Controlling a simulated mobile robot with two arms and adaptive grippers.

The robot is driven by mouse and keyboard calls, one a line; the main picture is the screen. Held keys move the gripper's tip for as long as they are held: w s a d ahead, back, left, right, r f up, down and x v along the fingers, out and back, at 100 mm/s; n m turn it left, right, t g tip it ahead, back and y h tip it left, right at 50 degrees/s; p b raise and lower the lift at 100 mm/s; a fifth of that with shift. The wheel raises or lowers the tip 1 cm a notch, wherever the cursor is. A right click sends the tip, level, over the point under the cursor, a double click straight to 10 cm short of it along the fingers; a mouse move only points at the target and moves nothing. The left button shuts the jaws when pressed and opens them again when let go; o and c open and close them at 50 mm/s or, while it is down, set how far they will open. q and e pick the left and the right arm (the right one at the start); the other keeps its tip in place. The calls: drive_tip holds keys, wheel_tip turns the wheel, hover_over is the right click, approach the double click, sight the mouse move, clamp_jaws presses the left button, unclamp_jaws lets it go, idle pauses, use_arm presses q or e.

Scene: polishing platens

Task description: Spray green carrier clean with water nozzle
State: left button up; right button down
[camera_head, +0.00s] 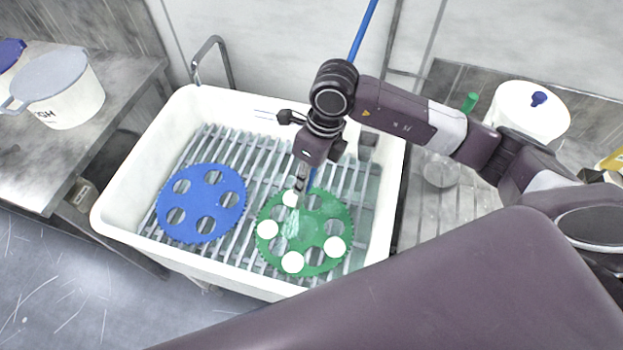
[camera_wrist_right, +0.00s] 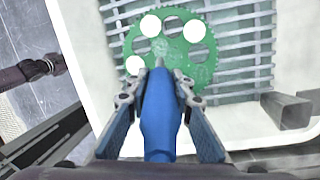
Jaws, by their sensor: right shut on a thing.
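The green carrier (camera_head: 318,210), a toothed disc with round holes, lies on the slatted rack at the right of the white sink. White round pieces sit in several of its holes; others are open. My right gripper (camera_head: 301,178) is above the carrier's upper left part, pointing down. In the right wrist view, its fingers (camera_wrist_right: 157,90) are shut on the blue water nozzle (camera_wrist_right: 158,118), whose tip points at the green carrier (camera_wrist_right: 200,73). A pale spray (camera_head: 292,226) shows over the carrier's left half. My left gripper is not seen in the head view.
A blue carrier (camera_head: 228,188) lies on the rack's left side. The white sink (camera_head: 115,205) has raised walls and a metal tap (camera_head: 210,45) behind. A white jug (camera_head: 75,95) stands on the left counter, and a white container (camera_head: 530,118) on the right one. A blue hose (camera_head: 363,30) hangs behind.

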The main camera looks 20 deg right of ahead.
drive_tip(key=w+a+b, duration=0.2)
drive_tip(key=w+a, duration=0.1)
drive_tip(key=a, duration=0.5)
drive_tip(key=shift+a, duration=0.25)
drive_tip(key=shift+s, duration=0.1)
idle(0.8)
drive_tip(key=s+d, duration=0.3)
drive_tip(key=s, duration=0.8)
drive_tip(key=shift+s+d+b, duration=0.3)
drive_tip(key=shift+b, duration=0.05)
idle(0.4)
idle(0.6)
drive_tip(key=d+b, duration=0.5)
drive_tip(key=d, duration=0.7)
drive_tip(key=shift+d, duration=0.15)
idle(0.4)
idle(0.8)
